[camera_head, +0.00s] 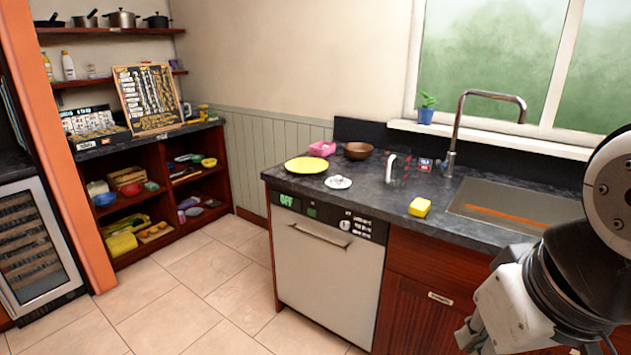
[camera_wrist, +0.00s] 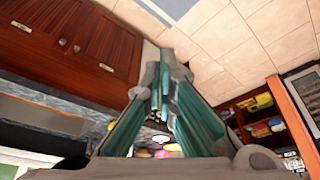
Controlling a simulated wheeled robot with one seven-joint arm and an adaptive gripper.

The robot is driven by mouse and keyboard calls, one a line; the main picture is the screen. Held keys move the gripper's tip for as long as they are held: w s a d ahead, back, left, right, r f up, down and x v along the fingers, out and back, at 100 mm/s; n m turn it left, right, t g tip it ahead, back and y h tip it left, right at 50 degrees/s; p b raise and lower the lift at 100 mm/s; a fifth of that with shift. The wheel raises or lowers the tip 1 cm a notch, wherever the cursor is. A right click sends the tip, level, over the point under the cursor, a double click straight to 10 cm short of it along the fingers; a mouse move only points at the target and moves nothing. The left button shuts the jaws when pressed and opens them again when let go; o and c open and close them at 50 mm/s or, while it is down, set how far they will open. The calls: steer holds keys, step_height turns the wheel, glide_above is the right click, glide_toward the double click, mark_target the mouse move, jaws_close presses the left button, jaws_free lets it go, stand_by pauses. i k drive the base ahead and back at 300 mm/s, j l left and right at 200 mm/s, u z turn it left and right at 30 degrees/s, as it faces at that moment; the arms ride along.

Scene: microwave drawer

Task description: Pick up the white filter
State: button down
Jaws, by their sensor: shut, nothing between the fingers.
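A small white round item (camera_head: 338,182), which looks like the white filter, lies on the dark countertop (camera_head: 375,200) just right of a yellow plate. It is too small to make out its details. In the wrist view a small white thing (camera_wrist: 160,139) shows between my finger links, partly hidden, and I cannot tell for sure that it is the same item. My gripper (camera_wrist: 164,65) is shut and empty, apart from the counter items. In the head view my arm shows at the right edge, and the fingertips are out of sight.
The yellow plate (camera_head: 306,165), pink container (camera_head: 322,148), brown bowl (camera_head: 358,150), clear jug (camera_head: 398,168) and yellow sponge (camera_head: 419,207) surround the item. A sink (camera_head: 500,205) with a tall faucet (camera_head: 453,135) is to the right. Floor before the dishwasher (camera_head: 325,265) is clear.

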mark_target(337, 183)
steer(key=i+j, duration=0.1)
steer(key=i, duration=0.45)
steer(key=i+j+z, duration=0.1)
steer(key=i, duration=0.5)
steer(key=i+j, duration=0.2)
steer(key=i, duration=0.35)
steer(key=i+j+z, duration=0.1)
steer(key=i, duration=0.5)
steer(key=j, duration=0.05)
